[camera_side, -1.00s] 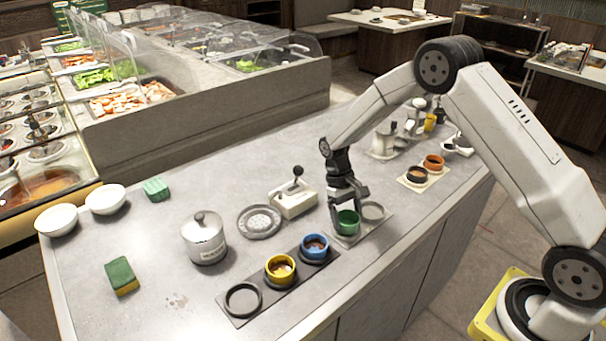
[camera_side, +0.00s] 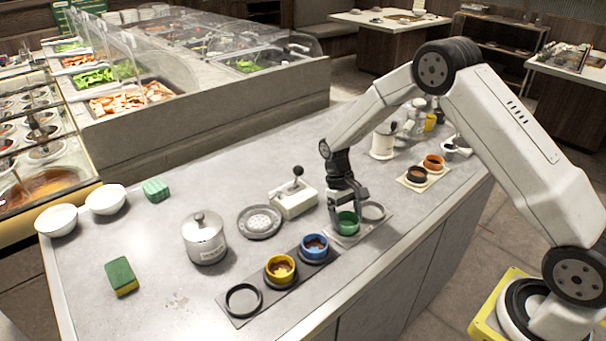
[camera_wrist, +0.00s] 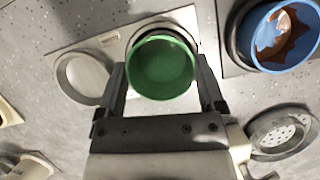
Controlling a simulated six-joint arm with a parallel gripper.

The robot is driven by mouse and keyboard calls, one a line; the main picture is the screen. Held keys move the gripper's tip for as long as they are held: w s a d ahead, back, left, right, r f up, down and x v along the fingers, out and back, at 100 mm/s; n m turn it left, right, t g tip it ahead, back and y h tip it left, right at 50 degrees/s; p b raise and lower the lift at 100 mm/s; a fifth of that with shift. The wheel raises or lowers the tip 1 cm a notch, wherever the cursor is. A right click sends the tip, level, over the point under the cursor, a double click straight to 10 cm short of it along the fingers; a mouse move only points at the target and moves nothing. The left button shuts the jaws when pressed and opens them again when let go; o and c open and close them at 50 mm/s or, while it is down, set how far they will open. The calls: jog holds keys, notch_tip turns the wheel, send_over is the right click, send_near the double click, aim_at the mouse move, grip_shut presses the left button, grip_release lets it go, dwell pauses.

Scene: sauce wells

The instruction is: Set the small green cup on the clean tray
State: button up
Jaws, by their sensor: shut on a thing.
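The small green cup (camera_side: 347,222) is upright between the fingers of my gripper (camera_side: 347,206). My gripper is shut on it, and the wrist view shows a finger on each side of the cup (camera_wrist: 162,66). The cup looks clean and empty inside. It is at the left well of a pale two-well tray (camera_side: 377,228); I cannot tell whether it rests there or is slightly raised. The tray's other well (camera_wrist: 84,76) is empty. Which tray is meant by the clean tray is not marked.
A dark tray (camera_side: 262,302) holds a yellow cup (camera_side: 280,268), a blue cup (camera_side: 315,246), both with brown sauce, and an empty ring (camera_side: 243,299). A drain dish (camera_side: 260,222), lever device (camera_side: 293,198) and lidded jar (camera_side: 205,240) stand left. Another pale tray (camera_side: 427,179) holds brown and orange cups.

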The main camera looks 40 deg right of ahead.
jog(key=shift+f, duration=0.25)
dwell(0.4)
jog(key=o, duration=1)
notch_tip(320, 180, up, 8)
dwell(0.6)
jog(key=s+a+r+n+t, duration=0.1)
jog(key=s+a+r+t, duration=0.1)
jog(key=s, duration=0.5)
jog(key=s+a+r+t, duration=0.2)
jog(key=s+t, duration=0.3)
jog(key=s, duration=0.3)
jog(key=shift+s+r+n+h, duration=0.15)
jog(key=shift+r+n+h, duration=0.15)
jog(key=shift+n, duration=0.1)
